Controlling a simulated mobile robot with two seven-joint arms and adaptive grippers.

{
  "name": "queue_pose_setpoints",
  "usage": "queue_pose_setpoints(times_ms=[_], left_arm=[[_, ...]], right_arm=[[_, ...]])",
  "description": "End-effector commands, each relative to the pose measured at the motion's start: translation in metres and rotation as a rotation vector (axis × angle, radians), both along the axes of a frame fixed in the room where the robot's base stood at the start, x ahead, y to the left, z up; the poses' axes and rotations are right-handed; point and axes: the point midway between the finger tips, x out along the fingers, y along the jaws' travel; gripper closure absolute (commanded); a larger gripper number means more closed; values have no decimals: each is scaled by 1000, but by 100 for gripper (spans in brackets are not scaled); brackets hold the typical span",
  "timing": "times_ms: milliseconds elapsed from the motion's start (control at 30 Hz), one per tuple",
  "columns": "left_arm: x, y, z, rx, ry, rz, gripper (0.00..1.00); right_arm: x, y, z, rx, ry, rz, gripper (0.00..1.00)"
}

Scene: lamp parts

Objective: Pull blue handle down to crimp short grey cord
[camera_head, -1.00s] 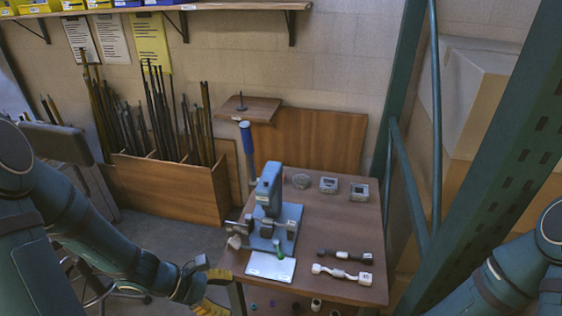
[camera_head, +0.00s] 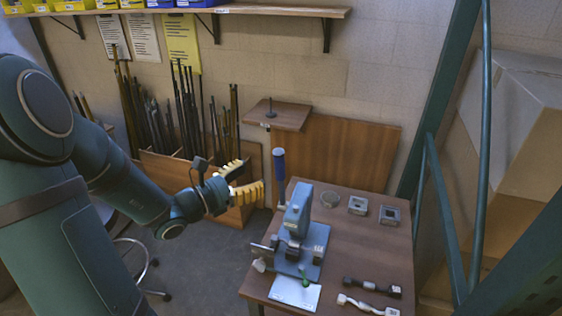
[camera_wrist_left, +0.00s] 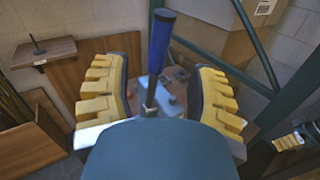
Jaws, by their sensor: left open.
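The blue handle (camera_head: 279,165) stands nearly upright on a dark rod, left of the blue crimping press (camera_head: 298,210) on the table. My left gripper (camera_head: 252,177) is open just left of the handle, fingers pointing towards it. In the left wrist view the handle (camera_wrist_left: 160,42) shows between the two spread yellow-padded fingers (camera_wrist_left: 163,75), with no grip on it. A pale short piece (camera_head: 260,262) sits at the press's left side; I cannot tell whether it is the grey cord. A yellow ribbed piece (camera_wrist_left: 290,141) at the wrist view's right edge looks like part of my right gripper.
A dark cord (camera_head: 372,287) and a whitish cord (camera_head: 367,305) lie at the table's (camera_head: 350,255) front right. Several small metal parts, including a square one (camera_head: 357,205), lie at the back. A wooden bin (camera_head: 165,170) with rods stands behind my left arm.

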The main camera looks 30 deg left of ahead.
Motion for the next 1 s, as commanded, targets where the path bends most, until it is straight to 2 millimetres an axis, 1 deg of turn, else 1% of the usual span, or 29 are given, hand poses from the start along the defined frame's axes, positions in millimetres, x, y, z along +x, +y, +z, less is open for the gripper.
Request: queue_pose_setpoints(times_ms=[33,200,400,600,900,933,967,1000], left_arm=[[10,-5,0,-1,1,-5,42],[41,-16,0,-1,1,-5,42],[69,-26,0,0,1,-4,42],[82,-30,0,0,1,-2,42],[83,-31,0,0,1,-1,42],[83,-31,0,0,1,-1,47],[83,-31,0,0,1,-1,57],[83,-31,0,0,1,-1,72]], right_arm=[[0,0,2,0,0,0,45],[0,0,4,1,0,0,45],[0,0,7,1,0,0,45],[0,0,8,2,0,0,45],[0,0,8,2,0,0,45],[0,0,8,2,0,0,45],[0,0,8,2,0,0,45],[0,0,8,2,0,0,45]])
